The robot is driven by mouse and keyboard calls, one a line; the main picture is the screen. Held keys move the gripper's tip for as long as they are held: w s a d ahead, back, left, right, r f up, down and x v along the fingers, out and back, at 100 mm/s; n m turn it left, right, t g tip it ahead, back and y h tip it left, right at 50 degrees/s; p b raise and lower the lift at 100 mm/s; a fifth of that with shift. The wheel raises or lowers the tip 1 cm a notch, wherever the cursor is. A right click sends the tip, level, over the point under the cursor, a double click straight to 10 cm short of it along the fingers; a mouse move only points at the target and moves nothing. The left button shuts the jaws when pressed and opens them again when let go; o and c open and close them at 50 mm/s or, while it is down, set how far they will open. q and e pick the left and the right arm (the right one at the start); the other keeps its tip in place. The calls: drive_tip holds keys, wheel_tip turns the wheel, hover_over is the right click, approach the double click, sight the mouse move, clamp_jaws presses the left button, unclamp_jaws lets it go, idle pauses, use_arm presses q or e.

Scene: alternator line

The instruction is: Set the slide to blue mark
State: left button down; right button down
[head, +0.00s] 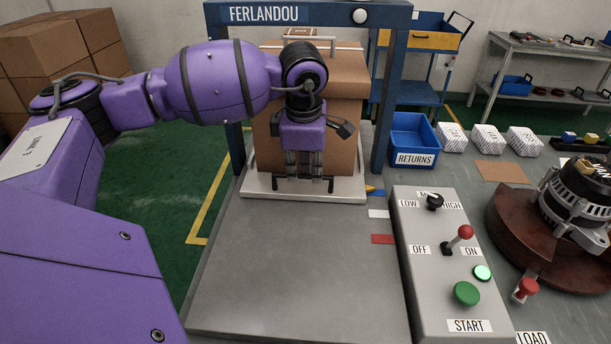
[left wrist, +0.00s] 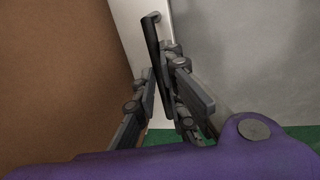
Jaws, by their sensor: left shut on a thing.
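The slide (head: 345,190) is a pale plate bearing a tall cardboard box (head: 340,120), under the blue FERLANDOU frame. A dark bar handle (head: 318,186) runs along its front; it also shows in the left wrist view (left wrist: 152,42). My left gripper (head: 303,180) points down and is shut on the handle. The blue mark (head: 377,192) is on the bench right of the slide's front corner. A small yellow tip (head: 370,187) shows beside it and seems close to or over its edge. A white mark (head: 379,214) and a red mark (head: 382,239) lie nearer me. My right gripper is out of view.
The bench top (head: 290,270) before the slide is bare. A grey control box (head: 425,270) with a knob, lever and green button stands to its right. The blue frame post (head: 390,100) and blue returns bin (head: 413,135) stand behind it.

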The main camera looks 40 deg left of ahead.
use_arm(q)
drive_tip(key=shift+w+r, duration=0.1)
drive_tip(key=shift+r, duration=0.05)
drive_tip(key=c, duration=1.9)
unclamp_jaws()
drive_tip(key=shift+o, duration=0.2)
wheel_tip(320, 180, up, 12)
drive_tip(key=s+d, duration=0.1)
drive_tip(key=s, duration=0.1)
drive_tip(key=shift+s+d, duration=0.1)
